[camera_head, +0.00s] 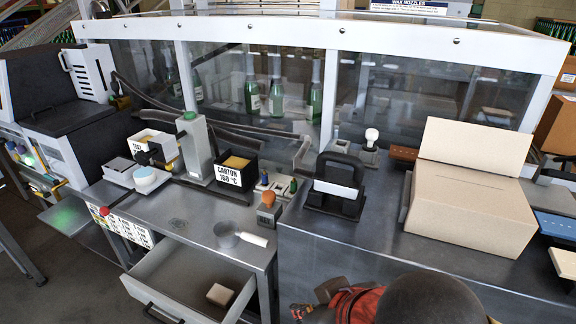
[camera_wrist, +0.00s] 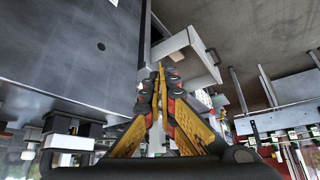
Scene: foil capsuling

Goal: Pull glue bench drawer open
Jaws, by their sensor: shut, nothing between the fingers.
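The glue bench (camera_head: 190,215) stands at the centre left in the head view. Its light grey drawer (camera_head: 172,268) is pulled out, with its inside showing and a small pale block (camera_head: 219,294) in it. The drawer's black handle (camera_head: 158,313) is on its front, near the bottom edge of the picture. My gripper (camera_head: 298,311) is to the right of the drawer, apart from the handle. In the wrist view my gripper (camera_wrist: 160,72) has its yellow fingers together and empty. A pale grey drawer-like box (camera_wrist: 190,55) shows just beyond the fingertips there.
A steel counter to the right bears a black-handled tool (camera_head: 338,185) and a large cardboard box (camera_head: 470,200). Glass panels close off the back.

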